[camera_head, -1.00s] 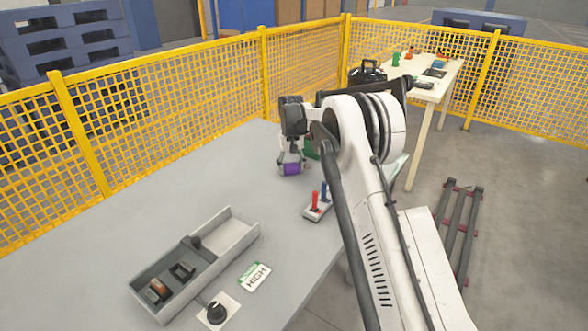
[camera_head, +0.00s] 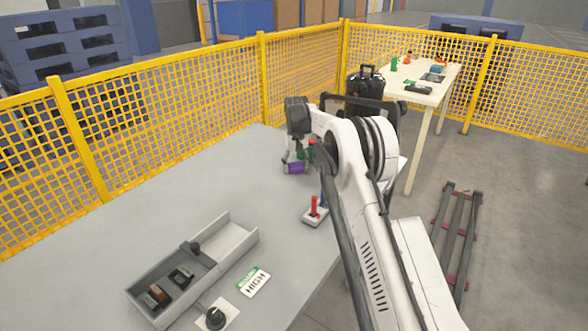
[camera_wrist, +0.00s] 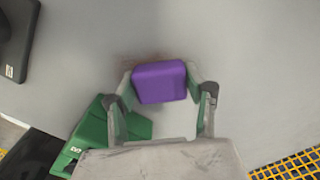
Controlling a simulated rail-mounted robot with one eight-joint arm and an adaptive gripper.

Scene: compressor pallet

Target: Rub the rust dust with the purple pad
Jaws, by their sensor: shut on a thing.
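The purple pad (camera_wrist: 160,82) is held between the two fingers of my gripper (camera_wrist: 162,88) in the wrist view. It also shows in the head view (camera_head: 294,168), low over the grey table beside my gripper (camera_head: 296,161). A faint brown smudge of rust dust (camera_wrist: 138,60) shows on the grey surface along the pad's far edge in the wrist view. The pad hides part of that surface. I cannot tell whether the pad touches the surface. The dust cannot be made out in the head view.
A green object (camera_wrist: 92,135) lies close beside my gripper. On the grey table (camera_head: 190,190) are a block with a red handle (camera_head: 315,208), a grey tray (camera_head: 232,237), a black knob (camera_head: 215,318) and a HIGH card (camera_head: 254,282). Yellow fencing (camera_head: 170,105) runs behind. The table's middle is clear.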

